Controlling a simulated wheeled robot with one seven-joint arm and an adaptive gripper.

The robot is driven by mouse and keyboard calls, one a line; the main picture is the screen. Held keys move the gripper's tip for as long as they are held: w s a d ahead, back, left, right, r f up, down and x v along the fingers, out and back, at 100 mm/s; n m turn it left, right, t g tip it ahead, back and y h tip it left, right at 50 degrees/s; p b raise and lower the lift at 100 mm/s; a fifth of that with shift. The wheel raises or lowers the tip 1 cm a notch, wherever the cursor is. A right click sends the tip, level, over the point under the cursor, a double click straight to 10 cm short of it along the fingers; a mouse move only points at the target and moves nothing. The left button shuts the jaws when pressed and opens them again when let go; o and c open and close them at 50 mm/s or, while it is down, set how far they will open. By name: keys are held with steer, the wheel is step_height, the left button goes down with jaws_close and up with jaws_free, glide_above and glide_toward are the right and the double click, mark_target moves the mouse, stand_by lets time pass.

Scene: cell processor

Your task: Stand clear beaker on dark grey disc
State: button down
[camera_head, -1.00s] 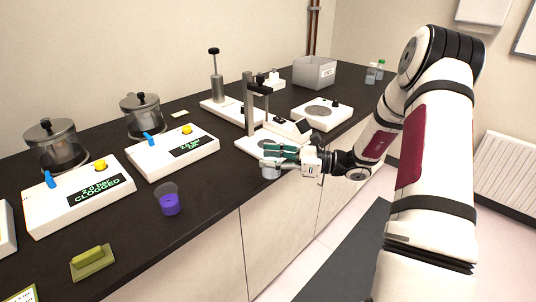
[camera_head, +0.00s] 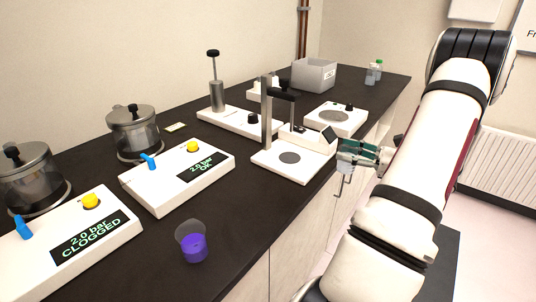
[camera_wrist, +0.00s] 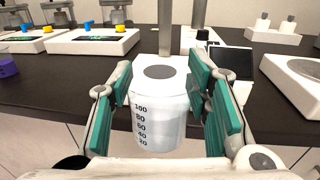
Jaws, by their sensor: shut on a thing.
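The clear beaker (camera_wrist: 157,122), with a dark printed scale, stands upright between the green pads of my gripper (camera_wrist: 165,108). My gripper is shut on it. In the head view, my gripper (camera_head: 358,152) holds the beaker (camera_head: 345,167) just off the bench's front edge, partly hidden by the fingers. The dark grey disc (camera_head: 289,158) is set in a white base plate below a black-armed stand. It lies to the left of my gripper and is bare. In the wrist view the disc (camera_wrist: 158,71) shows just beyond the beaker's rim.
The stand's upright post (camera_head: 266,112) and black arm (camera_head: 285,96) rise behind the disc. A small dark screen (camera_head: 329,136) sits on the plate's right side. Another white unit with a larger grey disc (camera_head: 333,116) stands behind. A purple-filled cup (camera_head: 194,247) is at front left.

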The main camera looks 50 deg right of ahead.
steer(key=x, duration=1.4)
steer(key=shift+w, duration=0.3)
steer(key=x, duration=0.3)
steer(key=shift+w+f, duration=0.2)
steer(key=shift+f, duration=0.5)
steer(key=shift+f, duration=0.1)
steer(key=c, duration=0.9)
jaws_free()
steer(key=shift+o, duration=0.2)
